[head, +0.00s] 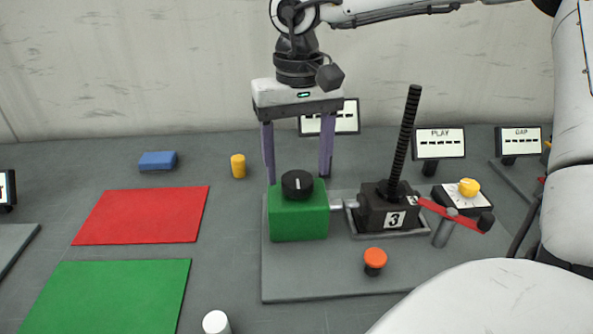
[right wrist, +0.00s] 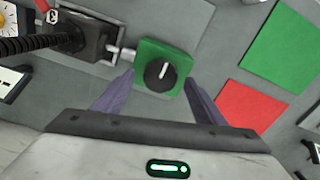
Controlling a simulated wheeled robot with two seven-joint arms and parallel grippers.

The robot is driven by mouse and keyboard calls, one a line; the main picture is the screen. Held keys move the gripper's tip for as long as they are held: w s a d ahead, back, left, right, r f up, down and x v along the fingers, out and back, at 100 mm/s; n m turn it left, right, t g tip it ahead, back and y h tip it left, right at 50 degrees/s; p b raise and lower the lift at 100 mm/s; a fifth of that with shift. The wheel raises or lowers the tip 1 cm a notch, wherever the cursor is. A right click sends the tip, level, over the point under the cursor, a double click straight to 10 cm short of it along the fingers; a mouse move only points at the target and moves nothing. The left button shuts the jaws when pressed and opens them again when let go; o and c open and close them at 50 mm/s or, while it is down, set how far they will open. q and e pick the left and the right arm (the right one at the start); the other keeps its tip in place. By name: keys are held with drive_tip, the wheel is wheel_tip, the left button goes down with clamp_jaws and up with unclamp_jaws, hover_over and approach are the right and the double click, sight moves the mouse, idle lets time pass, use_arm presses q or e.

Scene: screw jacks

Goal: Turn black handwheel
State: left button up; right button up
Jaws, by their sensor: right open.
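The black handwheel (head: 297,184), a round knob with a white mark, sits on top of a green box (head: 299,217) on a grey base plate. It also shows in the right wrist view (right wrist: 160,74), between and ahead of my fingers. My right gripper (head: 298,180) points down at the handwheel, with its two purple fingers open on either side and apart from it. The right wrist view shows the open fingers (right wrist: 158,82) too. A shaft joins the green box to a black jack block (head: 385,210) marked 3, with a tall threaded screw (head: 404,140). My left gripper is not in view.
A red lever (head: 450,213), an orange button (head: 375,258) and a yellow knob (head: 469,187) stand right of the box. Display signs line the back. Red (head: 142,216) and green (head: 108,298) mats lie left, with a blue block (head: 158,161) and yellow cylinder (head: 238,166) beyond.

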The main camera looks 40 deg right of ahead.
drive_tip(key=shift+f, duration=0.9)
drive_tip(key=shift+w+f, duration=0.1)
drive_tip(key=shift+f, duration=0.1)
drive_tip(key=c, duration=1.1)
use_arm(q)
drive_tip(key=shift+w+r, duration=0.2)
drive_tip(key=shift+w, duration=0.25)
use_arm(e)
drive_tip(key=shift+o, duration=0.2)
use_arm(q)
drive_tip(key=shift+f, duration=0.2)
use_arm(e)
drive_tip(key=shift+m, duration=0.3)
